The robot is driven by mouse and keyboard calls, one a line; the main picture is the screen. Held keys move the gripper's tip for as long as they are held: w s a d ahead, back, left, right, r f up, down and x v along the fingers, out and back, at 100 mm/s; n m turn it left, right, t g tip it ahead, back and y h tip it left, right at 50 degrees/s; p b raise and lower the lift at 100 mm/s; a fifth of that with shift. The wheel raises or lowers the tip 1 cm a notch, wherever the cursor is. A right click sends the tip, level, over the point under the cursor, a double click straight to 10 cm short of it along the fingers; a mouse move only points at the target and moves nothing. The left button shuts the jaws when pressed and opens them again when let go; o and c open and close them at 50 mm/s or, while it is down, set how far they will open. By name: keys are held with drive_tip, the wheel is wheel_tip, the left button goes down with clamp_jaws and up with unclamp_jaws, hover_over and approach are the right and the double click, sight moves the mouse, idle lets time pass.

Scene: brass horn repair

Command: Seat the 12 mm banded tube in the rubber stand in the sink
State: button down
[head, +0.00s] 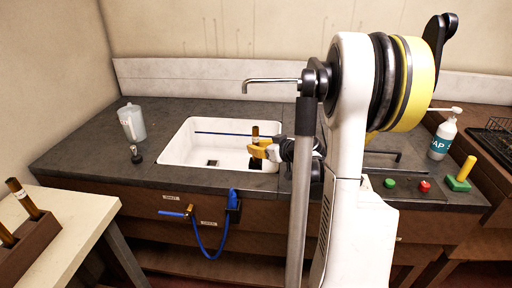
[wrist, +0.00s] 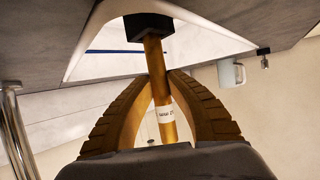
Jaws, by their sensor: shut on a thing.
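The banded tube (wrist: 154,62) is brass with a white band marked "12 mm", though the print is small. My gripper (wrist: 160,76) is shut on it, one finger on each side. In the head view the tube's dark upper end (head: 255,131) shows above my yellow gripper (head: 262,149), low over the right part of the white sink (head: 180,151). In the wrist view the tube's far end meets the black rubber stand (wrist: 148,26); how deep it sits in it is hidden. In the head view the stand (head: 256,164) shows as a dark patch below my gripper.
A tap (head: 270,81) reaches over the sink's back edge, and a blue line (head: 225,133) crosses the basin. A pitcher (head: 132,122) and a small black object (head: 136,154) stand left. A rack (head: 30,246) holds brass tubes. A soap bottle (head: 443,136) stands right.

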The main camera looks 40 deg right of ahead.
drive_tip(key=shift+f, duration=0.85)
drive_tip(key=shift+s+a+f+b, duration=0.15)
drive_tip(key=shift+s+f+b, duration=0.05)
drive_tip(key=shift+f+b, duration=0.3)
drive_tip(key=c, duration=1.4)
unclamp_jaws()
drive_tip(key=shift+o, duration=0.2)
drive_tip(key=shift+s, duration=0.1)
drive_tip(key=shift+s+r, duration=0.2)
drive_tip(key=shift+s, duration=0.3)
drive_tip(key=r+v, duration=0.1)
drive_tip(key=v, duration=0.6)
drive_tip(key=shift+w, duration=0.15)
